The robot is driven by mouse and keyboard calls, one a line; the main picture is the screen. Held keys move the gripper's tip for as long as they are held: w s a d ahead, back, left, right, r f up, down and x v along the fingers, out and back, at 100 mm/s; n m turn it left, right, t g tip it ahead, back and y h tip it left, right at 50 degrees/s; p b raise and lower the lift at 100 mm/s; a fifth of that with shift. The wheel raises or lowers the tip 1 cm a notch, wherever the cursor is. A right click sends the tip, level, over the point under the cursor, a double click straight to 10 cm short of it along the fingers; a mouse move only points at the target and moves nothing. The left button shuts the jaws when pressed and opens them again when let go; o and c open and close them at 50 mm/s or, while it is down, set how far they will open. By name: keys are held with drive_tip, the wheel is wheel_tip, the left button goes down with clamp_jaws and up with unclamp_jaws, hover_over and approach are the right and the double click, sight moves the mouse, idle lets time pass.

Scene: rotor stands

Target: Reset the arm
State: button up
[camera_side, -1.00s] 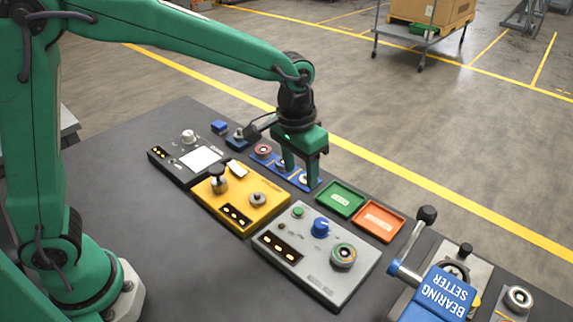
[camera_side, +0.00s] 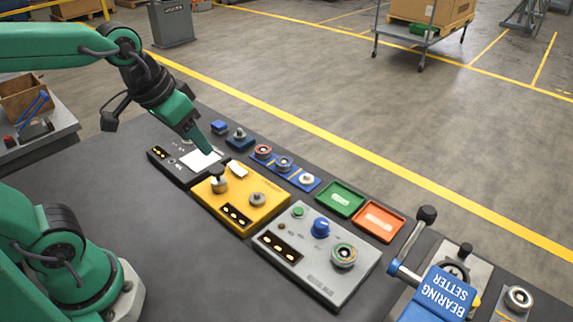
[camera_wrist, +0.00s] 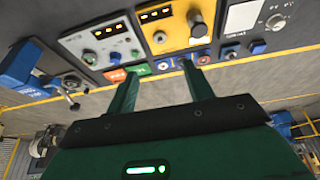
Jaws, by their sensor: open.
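My gripper (camera_side: 207,149) is at the upper left in the side view, tilted down to the right over the black panel with a white plate (camera_side: 198,160). In the wrist view my gripper (camera_wrist: 159,76) shows two green fingers spread apart with nothing between them. The blue strip (camera_side: 271,166) with several round parts stands clear of the gripper, to its right. No part is in the fingers.
A yellow panel (camera_side: 262,209) and a grey panel (camera_side: 318,279) lie on the dark table. Behind them are a green tray (camera_side: 342,198) and an orange tray (camera_side: 380,221). A blue bearing setter (camera_side: 442,292) with a lever stands at the right.

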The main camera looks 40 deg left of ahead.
drive_tip(key=shift+t, duration=0.5)
drive_tip(key=shift+s+a+f, duration=0.15)
drive_tip(key=shift+s+a, duration=0.25)
drive_tip(key=shift+s, duration=0.35)
drive_tip(key=shift+s+a+f, duration=0.1)
drive_tip(key=shift+s+a, duration=0.3)
drive_tip(key=shift+s, duration=0.4)
drive_tip(key=shift+s+a+f, duration=0.15)
drive_tip(key=shift+s+a, duration=0.25)
drive_tip(key=shift+s, duration=0.35)
